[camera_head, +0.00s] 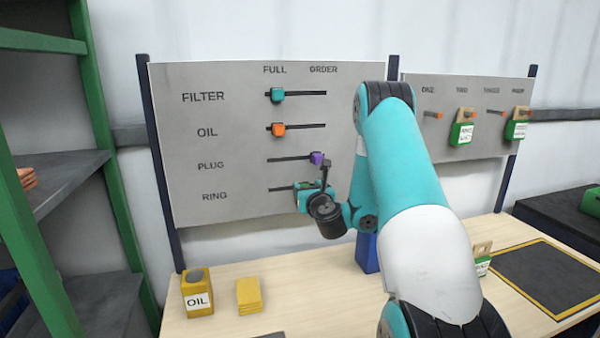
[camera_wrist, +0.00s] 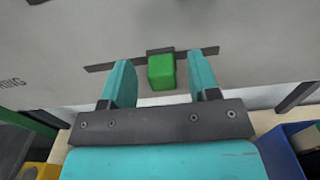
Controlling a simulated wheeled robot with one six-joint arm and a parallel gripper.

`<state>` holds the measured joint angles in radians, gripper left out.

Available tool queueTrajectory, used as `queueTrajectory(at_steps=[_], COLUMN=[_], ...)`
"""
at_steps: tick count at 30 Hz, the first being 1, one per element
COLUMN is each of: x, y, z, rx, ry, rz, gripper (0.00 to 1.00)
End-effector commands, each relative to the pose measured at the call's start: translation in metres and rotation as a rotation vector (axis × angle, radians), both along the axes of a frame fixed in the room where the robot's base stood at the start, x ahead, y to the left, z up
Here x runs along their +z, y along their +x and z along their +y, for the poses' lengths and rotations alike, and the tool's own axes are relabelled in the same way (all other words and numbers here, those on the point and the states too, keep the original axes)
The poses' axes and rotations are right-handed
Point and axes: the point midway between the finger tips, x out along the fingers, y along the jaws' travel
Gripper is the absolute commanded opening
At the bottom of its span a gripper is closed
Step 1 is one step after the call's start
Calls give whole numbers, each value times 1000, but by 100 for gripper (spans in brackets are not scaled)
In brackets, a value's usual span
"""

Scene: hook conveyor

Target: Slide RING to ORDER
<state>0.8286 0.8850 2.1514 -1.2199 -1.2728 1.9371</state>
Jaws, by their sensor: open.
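The RING slider is a green block (camera_wrist: 161,73) on a dark slot (camera_wrist: 105,66) in the grey board (camera_head: 235,140). In the wrist view slot shows on both sides of it, with more on the left. In the head view the RING row (camera_head: 214,196) is lowest, and my gripper (camera_head: 311,193) partly hides its slider and the right part of its slot. The ORDER heading (camera_head: 323,69) is at the upper right of the board. In the wrist view my gripper (camera_wrist: 160,63) is open, one finger on each side of the green block with gaps.
FILTER's teal slider (camera_head: 277,95) and OIL's orange slider (camera_head: 278,129) are under FULL. PLUG's purple slider (camera_head: 317,158) is under ORDER, just above my gripper. A yellow OIL box (camera_head: 197,293) and yellow block (camera_head: 249,295) stand on the table. A hook board (camera_head: 450,120) is at right.

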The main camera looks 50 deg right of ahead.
Motion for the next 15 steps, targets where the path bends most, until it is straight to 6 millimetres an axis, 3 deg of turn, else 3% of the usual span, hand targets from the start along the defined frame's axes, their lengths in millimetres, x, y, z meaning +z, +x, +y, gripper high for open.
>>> queueTrajectory(at_steps=[15], x=[-1], y=[6], z=[-11], rx=[-2], ry=[0], rz=[0], gripper=[55])
